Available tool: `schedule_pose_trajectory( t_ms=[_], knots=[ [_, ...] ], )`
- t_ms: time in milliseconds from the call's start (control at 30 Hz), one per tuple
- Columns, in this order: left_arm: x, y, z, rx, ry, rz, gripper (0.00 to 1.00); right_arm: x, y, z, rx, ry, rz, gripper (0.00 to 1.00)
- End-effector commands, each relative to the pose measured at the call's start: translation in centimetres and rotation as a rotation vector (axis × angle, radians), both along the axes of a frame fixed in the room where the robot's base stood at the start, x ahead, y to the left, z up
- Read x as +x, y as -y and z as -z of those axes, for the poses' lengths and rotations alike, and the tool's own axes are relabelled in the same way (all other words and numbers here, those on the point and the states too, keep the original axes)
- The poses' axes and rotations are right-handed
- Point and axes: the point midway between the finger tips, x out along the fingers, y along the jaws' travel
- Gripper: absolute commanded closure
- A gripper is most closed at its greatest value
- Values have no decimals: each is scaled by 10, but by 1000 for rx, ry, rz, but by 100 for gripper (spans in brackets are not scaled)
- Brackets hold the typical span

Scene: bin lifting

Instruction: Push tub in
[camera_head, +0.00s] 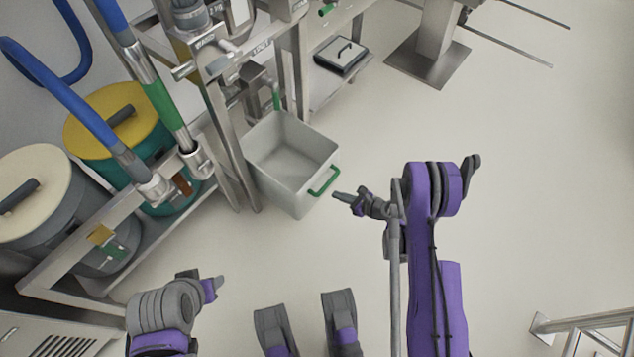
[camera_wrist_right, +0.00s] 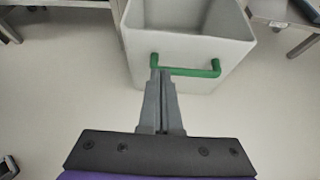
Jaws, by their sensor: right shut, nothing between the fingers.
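The tub is a light grey open bin (camera_head: 290,160) with a green handle (camera_head: 325,181) on its near right side. It stands by the metal frame, partly between the frame's posts, and looks empty. My right gripper (camera_head: 337,195) is shut and empty, pointing left at the tub's handle side. In the right wrist view the tub (camera_wrist_right: 190,48) and its green handle (camera_wrist_right: 186,70) lie straight ahead of the shut fingers (camera_wrist_right: 161,78). The fingertips overlap the handle's left end there; I cannot tell whether they touch. My left gripper (camera_head: 217,284) is low at the left, its finger opening unclear.
The metal frame (camera_head: 228,150) with hoses stands left of the tub. Two lidded drums, one yellow-topped (camera_head: 105,105) and one cream-topped (camera_head: 35,180), stand on a low rack. The floor (camera_head: 540,180) at right is clear.

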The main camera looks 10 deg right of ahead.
Motion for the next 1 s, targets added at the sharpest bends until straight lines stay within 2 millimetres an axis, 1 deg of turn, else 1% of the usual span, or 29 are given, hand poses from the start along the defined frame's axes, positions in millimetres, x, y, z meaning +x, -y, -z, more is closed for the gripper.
schedule_pose_trajectory(
  t_ms=[33, 267, 433, 500, 567, 700, 800, 1000],
  knots=[
    [-2, 0, -16, 0, 5, 0, 50, 2, -2, -6, 0, 3, -1, 100],
    [-7, 0, -58, 0, 19, 0, 50, 9, -10, -5, -1, 7, -3, 100],
    [-8, 0, -75, 0, 25, 0, 50, 28, -26, 13, -1, 7, -4, 100],
    [-7, 0, -66, 0, 22, 0, 50, 39, -34, 25, -1, 4, -4, 100],
    [-7, 0, -65, 0, 21, 0, 50, 46, -40, 30, -1, 5, -5, 100],
    [-7, 0, -64, 0, 21, 0, 50, 63, -52, 28, 0, 4, -3, 100],
    [-7, 0, -64, 0, 21, 0, 50, 70, -57, 28, -1, 5, -1, 100],
    [-7, 0, -64, 0, 21, 0, 50, 75, -61, 28, -1, 5, -1, 100]
  ],
)
